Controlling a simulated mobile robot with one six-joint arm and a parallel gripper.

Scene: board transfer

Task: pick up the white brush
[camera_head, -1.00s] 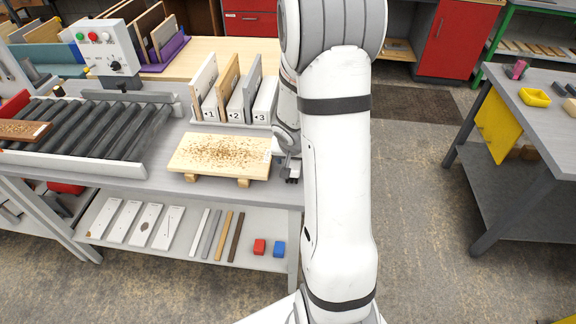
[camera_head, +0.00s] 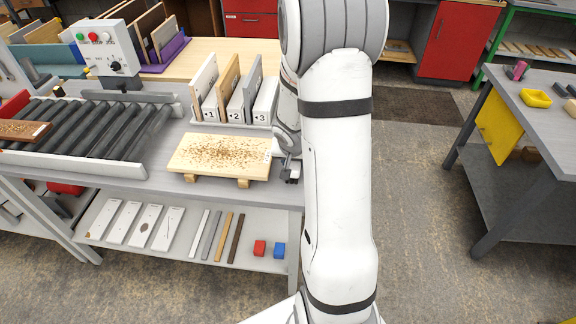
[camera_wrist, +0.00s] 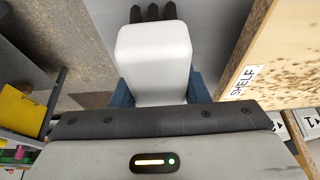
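The white brush (camera_wrist: 153,50) fills the upper middle of the wrist view, with a rounded white body and dark bristle tufts at its far end. My gripper (camera_wrist: 162,92) has blue fingers on both sides of the white body, with no gap visible between them and it. The fingers look closed on the brush. In the head view, my gripper (camera_head: 290,168) is by the right end of the speckled board, at the bench's right edge. My arm hides much of it there, and the brush body is hard to make out.
The speckled board (camera_head: 222,153) rests on wooden supports on the bench, close left of my gripper. Numbered upright holders (camera_head: 235,112) stand behind it. A roller conveyor (camera_head: 85,130) is at left. The lower shelf (camera_head: 185,250) holds strips and small blocks. Open floor lies to the right.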

